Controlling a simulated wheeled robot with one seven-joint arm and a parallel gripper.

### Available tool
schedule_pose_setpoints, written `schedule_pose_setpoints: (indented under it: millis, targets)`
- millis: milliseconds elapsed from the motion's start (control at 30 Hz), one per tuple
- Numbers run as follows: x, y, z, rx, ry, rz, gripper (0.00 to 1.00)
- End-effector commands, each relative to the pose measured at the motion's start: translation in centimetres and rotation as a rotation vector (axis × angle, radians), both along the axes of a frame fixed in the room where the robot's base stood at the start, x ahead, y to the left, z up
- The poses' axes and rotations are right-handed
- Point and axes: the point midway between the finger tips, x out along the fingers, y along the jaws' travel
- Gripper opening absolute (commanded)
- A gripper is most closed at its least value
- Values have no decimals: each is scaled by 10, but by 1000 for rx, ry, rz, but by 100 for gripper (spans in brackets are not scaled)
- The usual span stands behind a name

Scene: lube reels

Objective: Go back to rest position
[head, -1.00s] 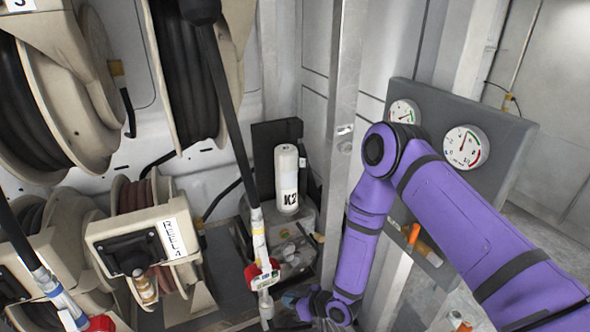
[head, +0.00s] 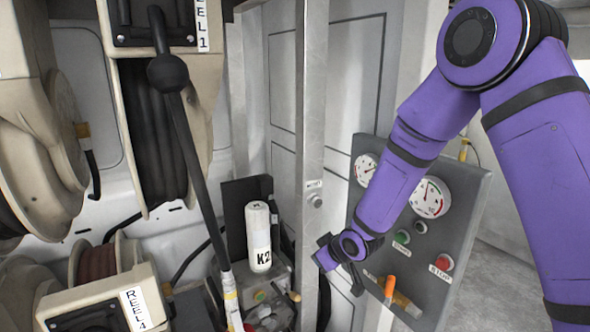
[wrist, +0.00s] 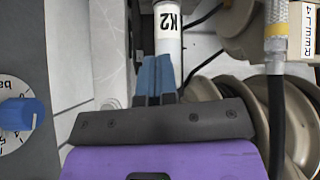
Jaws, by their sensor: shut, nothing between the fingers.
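My gripper (wrist: 154,76) shows in the wrist view with its two blue fingers together and nothing between them. In the head view my purple arm reaches down from the upper right, and its wrist end is in front of the left edge of the grey gauge panel (head: 462,215). The gripper is clear of the reels and hoses as far as I can see.
A white K2 canister (head: 259,238) stands on a unit left of a metal post (head: 312,120). Reel 1 (head: 160,110) with a hanging black hose (head: 200,175) is at left, with Reel 4 (head: 95,308) below. An orange-handled valve (head: 390,287) is low on the panel.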

Motion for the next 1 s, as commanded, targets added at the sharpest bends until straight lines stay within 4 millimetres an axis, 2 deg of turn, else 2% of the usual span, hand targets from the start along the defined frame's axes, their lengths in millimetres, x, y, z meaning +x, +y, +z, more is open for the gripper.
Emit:
schedule_pose_setpoints:
  millis: [33, 100, 267, 467, 700, 1000]
  targets:
    - [1, -11, 20, -15, -7, -25, 0]
    - [-1, -26, 42, -36, -3, -64, 0]
    - [-12, -61, 91, -80, 9, -152, 0]
    - [-37, -103, 147, -118, 33, -267, 0]
    - [-83, -148, 205, -136, 70, -402, 0]
    - [-158, -194, 260, -122, 136, -562, 0]
